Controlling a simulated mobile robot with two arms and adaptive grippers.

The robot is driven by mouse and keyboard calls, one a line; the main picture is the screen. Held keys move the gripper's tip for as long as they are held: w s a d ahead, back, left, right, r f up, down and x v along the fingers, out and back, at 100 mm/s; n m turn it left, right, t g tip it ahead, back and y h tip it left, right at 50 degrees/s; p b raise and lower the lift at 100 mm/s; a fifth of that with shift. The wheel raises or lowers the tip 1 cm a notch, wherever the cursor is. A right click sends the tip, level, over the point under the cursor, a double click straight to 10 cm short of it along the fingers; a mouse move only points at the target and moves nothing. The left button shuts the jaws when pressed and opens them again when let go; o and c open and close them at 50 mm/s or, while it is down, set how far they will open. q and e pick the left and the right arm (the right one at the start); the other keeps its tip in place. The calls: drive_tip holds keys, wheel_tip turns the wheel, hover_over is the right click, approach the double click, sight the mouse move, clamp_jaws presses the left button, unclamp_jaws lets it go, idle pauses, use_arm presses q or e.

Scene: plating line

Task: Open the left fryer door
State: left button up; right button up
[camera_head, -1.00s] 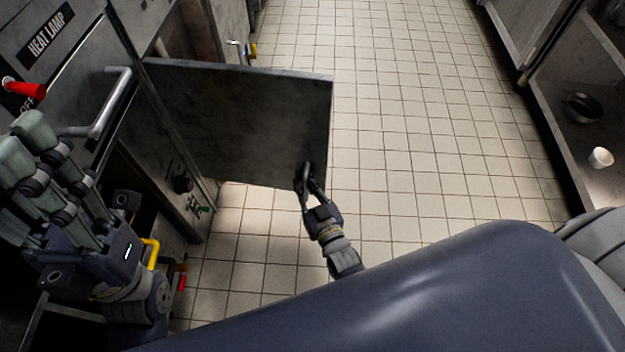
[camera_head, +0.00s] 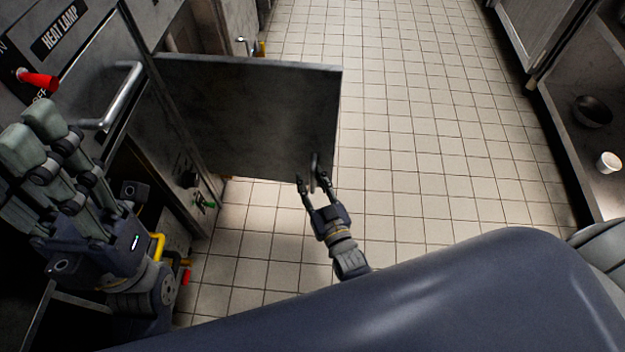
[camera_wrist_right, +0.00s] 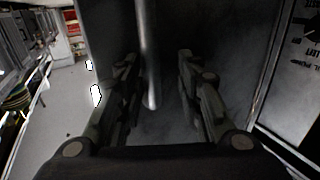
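The fryer door (camera_head: 250,110) is a dark metal panel that stands swung out from the cabinet over the tiled floor. Its handle (camera_head: 314,172) is near the free edge. My right gripper (camera_head: 314,188) is open, with its fingers apart on either side of the handle. In the right wrist view the handle (camera_wrist_right: 149,60) is a vertical bar between the two spread fingers (camera_wrist_right: 158,85), nearer the left one, and neither finger seems to press on it. My left gripper (camera_head: 60,165) is at the left in front of the cabinet; its fingertips are not clear.
The cabinet has a HEAT LAMP label (camera_head: 60,30), a red switch (camera_head: 38,79) and a bar handle (camera_head: 118,100). A yellow pipe (camera_head: 157,246) shows below. Tiled floor (camera_head: 430,130) is open to the right. A shelf at right holds a pan (camera_head: 591,112) and a white cup (camera_head: 608,162).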

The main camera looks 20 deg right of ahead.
drive_tip(key=s+d, duration=0.1)
drive_tip(key=s, duration=1.1)
drive_tip(key=shift+w+d, duration=0.1)
